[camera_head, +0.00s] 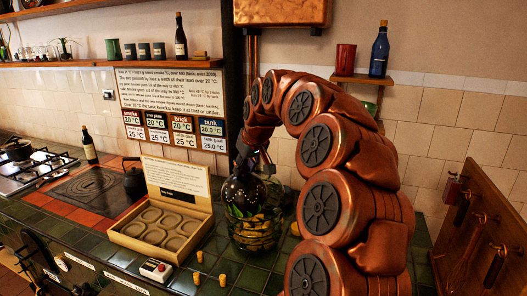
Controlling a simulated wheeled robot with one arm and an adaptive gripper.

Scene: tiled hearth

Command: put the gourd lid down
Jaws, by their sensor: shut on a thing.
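A dark, rounded, speckled thing that looks like the gourd lid (241,191) shows in the head view, at the upper part of a glass jar (257,236). The jar stands on the green tiled counter and holds yellowish pieces. My gripper (244,160) is shut on the narrow upper part of the lid, pointing down from above. Its fingertips are small and dark here, hard to tell from the lid. I cannot tell whether the lid touches the jar or hangs just above or in front of it.
An open box (161,231) with round hollows sits left of the jar. A small white device with a red button (156,269) and several yellow pegs (223,280) stand in front. A kettle (134,182), hotplate (92,186) and bottle (89,147) are further left. Bare green tiles lie between.

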